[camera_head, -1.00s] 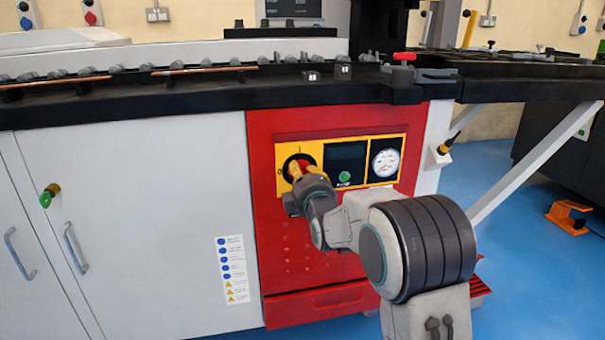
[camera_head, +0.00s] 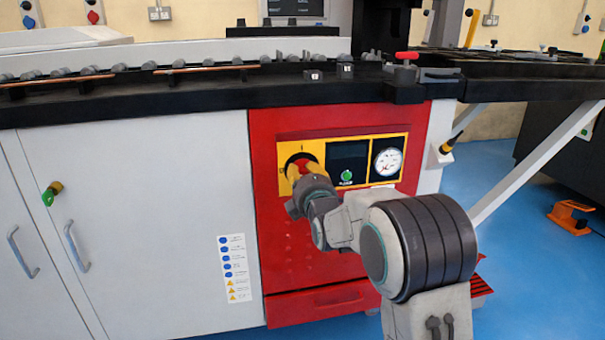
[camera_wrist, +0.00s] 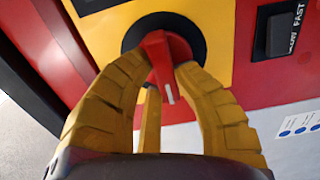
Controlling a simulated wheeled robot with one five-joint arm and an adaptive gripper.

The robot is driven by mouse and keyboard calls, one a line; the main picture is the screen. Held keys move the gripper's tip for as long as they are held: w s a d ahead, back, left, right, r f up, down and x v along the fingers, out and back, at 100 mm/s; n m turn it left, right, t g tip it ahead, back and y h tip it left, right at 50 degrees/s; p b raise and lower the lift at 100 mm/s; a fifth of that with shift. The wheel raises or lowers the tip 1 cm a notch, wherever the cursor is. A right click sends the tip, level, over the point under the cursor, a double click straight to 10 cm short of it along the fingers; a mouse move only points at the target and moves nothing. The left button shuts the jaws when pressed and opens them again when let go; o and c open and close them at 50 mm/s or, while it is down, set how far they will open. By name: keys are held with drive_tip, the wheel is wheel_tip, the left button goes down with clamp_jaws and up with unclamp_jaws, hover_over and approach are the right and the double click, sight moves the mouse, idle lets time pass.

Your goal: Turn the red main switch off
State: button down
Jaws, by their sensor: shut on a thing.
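The red main switch (camera_wrist: 157,50) is a knob with a white mark, set on a black disc in a yellow plate (camera_wrist: 110,25). In the wrist view its handle stands between the yellow fingers of my gripper (camera_wrist: 161,68). The fingers are shut on the handle from both sides. The handle's white mark points toward the bottom of that view. In the head view the switch is at the left end of the yellow panel strip (camera_head: 325,146), and my gripper (camera_head: 303,168) mostly covers it, so its angle there is hard to read.
A dark display with a green button (camera_head: 347,175) and a round gauge (camera_head: 388,162) sit right of the switch on the red cabinet front (camera_head: 285,260). A black worktop edge (camera_head: 200,105) juts out above. Grey cabinet doors (camera_head: 130,190) stand at left.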

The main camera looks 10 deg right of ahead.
drive_tip(key=shift+r, duration=0.1)
drive_tip(key=c, duration=0.9)
unclamp_jaws()
drive_tip(key=shift+c, duration=0.2)
drive_tip(key=s, duration=1.2)
drive_tip(key=shift+d, duration=0.1)
